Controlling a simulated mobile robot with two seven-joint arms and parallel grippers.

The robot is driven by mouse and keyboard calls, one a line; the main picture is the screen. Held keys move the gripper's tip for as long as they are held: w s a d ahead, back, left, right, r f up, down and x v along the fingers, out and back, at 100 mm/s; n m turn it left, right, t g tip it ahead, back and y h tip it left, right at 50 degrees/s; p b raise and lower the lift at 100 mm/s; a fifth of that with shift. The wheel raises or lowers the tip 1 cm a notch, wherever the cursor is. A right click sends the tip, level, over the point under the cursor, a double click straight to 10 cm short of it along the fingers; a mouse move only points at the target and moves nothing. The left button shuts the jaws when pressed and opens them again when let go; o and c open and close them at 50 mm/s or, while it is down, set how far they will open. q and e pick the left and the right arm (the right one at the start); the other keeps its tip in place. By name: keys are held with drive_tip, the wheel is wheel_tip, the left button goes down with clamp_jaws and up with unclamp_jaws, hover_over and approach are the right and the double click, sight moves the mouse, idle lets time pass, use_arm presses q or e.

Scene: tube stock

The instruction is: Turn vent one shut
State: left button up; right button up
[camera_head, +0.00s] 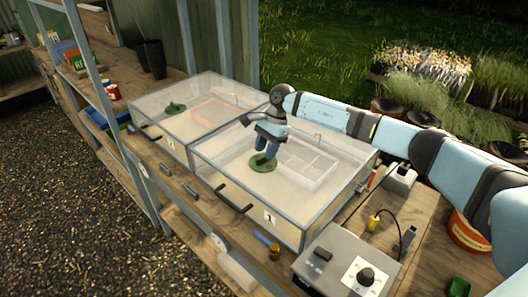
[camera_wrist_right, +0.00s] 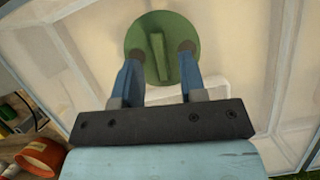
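Vent one is a round green disc (camera_head: 259,166) on the clear lid of the propagator box marked 1 (camera_head: 310,217). In the right wrist view the vent (camera_wrist_right: 148,28) carries a raised straight ridge, running nearly up and down the picture. My right gripper (camera_head: 266,151) comes down over the vent from above. In the right wrist view its blue fingers (camera_wrist_right: 160,52) are apart, one on each side of the ridge, with a gap on both sides. Whether the fingertips touch the disc I cannot tell. My left gripper is not in view.
A second clear box (camera_head: 160,125) with its own green vent (camera_head: 176,107) stands to the left. A grey control box with a knob (camera_head: 345,265) sits at the front right. An orange pot (camera_head: 467,233) stands farther right. Shelving is at the left.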

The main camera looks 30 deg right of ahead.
drive_tip(key=shift+x, duration=1)
clamp_jaws()
